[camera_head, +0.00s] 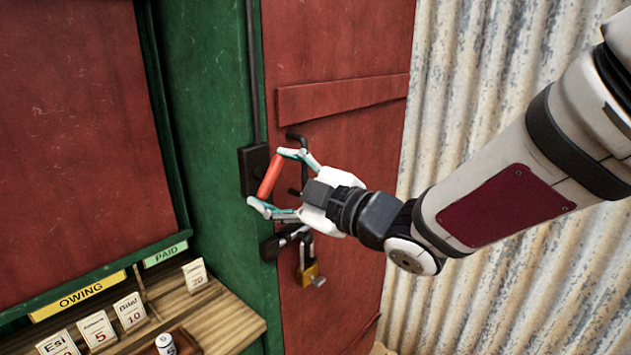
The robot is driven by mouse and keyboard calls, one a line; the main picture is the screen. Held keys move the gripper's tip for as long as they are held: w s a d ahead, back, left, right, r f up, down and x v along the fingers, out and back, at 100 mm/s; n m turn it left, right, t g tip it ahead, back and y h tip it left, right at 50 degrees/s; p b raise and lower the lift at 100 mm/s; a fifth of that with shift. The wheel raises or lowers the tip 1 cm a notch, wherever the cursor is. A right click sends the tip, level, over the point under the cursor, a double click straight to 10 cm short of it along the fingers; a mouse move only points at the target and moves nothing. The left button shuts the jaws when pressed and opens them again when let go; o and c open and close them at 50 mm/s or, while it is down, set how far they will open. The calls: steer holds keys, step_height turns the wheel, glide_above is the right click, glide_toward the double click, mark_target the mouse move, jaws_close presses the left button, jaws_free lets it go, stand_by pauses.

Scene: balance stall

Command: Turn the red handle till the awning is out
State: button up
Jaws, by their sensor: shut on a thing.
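The red handle (270,176) is a short red bar, tilted in the picture, in front of a dark box (252,170) on the green post. My gripper (272,181) reaches in from the right and is shut on the red handle, one finger at its upper end and one at its lower end. The crank behind the handle is mostly hidden. The awning is not in clear view.
A brass padlock (307,272) hangs from a dark hasp on the red door (340,130), just below my gripper. Corrugated metal (480,120) covers the right side.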

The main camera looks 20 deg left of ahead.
steer(key=m, duration=0.4)
steer(key=shift+f+m+p, duration=0.1)
steer(key=shift+m+p, duration=0.2)
steer(key=shift+p, duration=0.05)
steer(key=m+p, duration=0.1)
steer(key=m, duration=0.3)
steer(key=shift+s+m+p, duration=0.15)
steer(key=shift+m+p, duration=0.15)
steer(key=shift+p, duration=0.05)
steer(key=m+p, duration=0.2)
steer(key=m, duration=0.2)
steer(key=shift+s+m, duration=0.15)
steer(key=shift+m, duration=0.15)
steer(key=m+p, duration=0.2)
steer(key=m, duration=0.2)
steer(key=shift+a+p, duration=0.1)
steer(key=shift+p, duration=0.3)
steer(key=m+p, duration=0.1)
steer(key=m, duration=0.3)
steer(key=shift+s+p, duration=0.1)
steer(key=shift+p, duration=0.25)
steer(key=m+p, duration=0.1)
steer(key=m, duration=0.3)
steer(key=shift+m, duration=0.3)
steer(key=m, duration=0.3)
steer(key=m+p, duration=0.1)
steer(key=shift+r, duration=0.25)
steer(key=shift+m, duration=1.9)
